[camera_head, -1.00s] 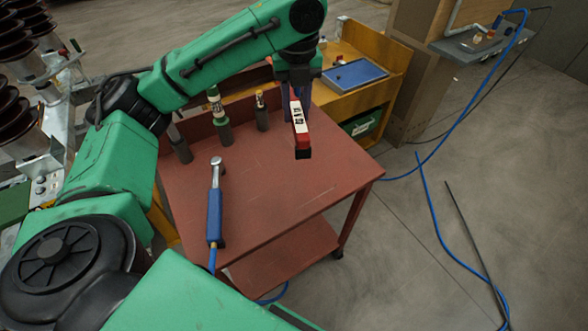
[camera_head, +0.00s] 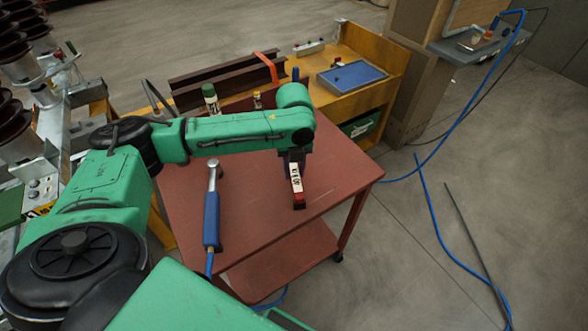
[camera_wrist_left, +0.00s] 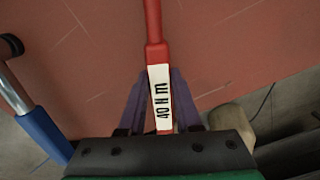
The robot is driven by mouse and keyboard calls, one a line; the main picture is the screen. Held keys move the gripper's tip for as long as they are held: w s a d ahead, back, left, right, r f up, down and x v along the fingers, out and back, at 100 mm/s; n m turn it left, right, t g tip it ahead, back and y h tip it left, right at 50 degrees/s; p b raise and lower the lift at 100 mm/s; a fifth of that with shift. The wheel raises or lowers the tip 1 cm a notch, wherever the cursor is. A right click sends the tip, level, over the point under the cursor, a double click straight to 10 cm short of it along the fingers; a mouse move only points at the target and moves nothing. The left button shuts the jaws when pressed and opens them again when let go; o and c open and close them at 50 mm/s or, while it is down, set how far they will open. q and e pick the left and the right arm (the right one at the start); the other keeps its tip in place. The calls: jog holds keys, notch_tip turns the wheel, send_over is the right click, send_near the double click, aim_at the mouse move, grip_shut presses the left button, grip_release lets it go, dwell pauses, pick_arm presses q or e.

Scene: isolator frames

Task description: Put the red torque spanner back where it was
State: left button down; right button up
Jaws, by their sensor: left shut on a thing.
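The red torque spanner (camera_head: 297,183), with a white "40 N m" label, is in my left gripper (camera_head: 294,162) over the right part of the red cart top (camera_head: 255,220). In the left wrist view the spanner (camera_wrist_left: 153,25) runs away from between the two purple fingers (camera_wrist_left: 152,100), which are shut on its labelled part. The red shaft reaches out over the cart top; whether it touches the surface I cannot tell. My right gripper is not in view.
A blue-handled tool (camera_head: 212,215) with a blue hose lies on the cart's left part. Bottles (camera_head: 211,99) stand at the cart's back, partly behind my arm. A yellow bench (camera_head: 385,78) with a blue tray (camera_head: 351,76) is behind. Free cart surface lies between tool and spanner.

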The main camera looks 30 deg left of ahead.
pick_arm(q)
jog(key=c, duration=0.6)
grip_release()
notch_tip(320, 180, up, 12)
jog(key=shift+s, duration=0.15)
jog(key=shift+d, duration=0.1)
